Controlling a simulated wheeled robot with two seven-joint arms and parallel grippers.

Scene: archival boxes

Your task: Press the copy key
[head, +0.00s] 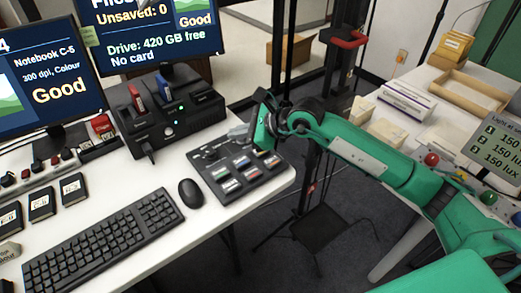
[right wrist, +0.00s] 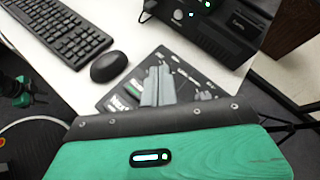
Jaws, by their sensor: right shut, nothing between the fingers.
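A black key panel (head: 258,186) with several coloured, labelled keys lies at the right end of the white desk. The key labels are too small to read, so I cannot tell which is the copy key. My right gripper (head: 238,134) is shut and empty, over the back part of the panel; I cannot tell whether it touches. In the right wrist view the grey fingers (right wrist: 158,86) are together, pointing at the panel (right wrist: 120,92) and hiding part of it. My left gripper is not seen in the head view.
A black mouse (head: 190,193) and keyboard (head: 103,242) lie left of the panel. A black dock with inserted cards (head: 172,122) stands behind it, beside two monitors (head: 150,35). A side table at right holds boxes (head: 406,100) and a tray (head: 470,95).

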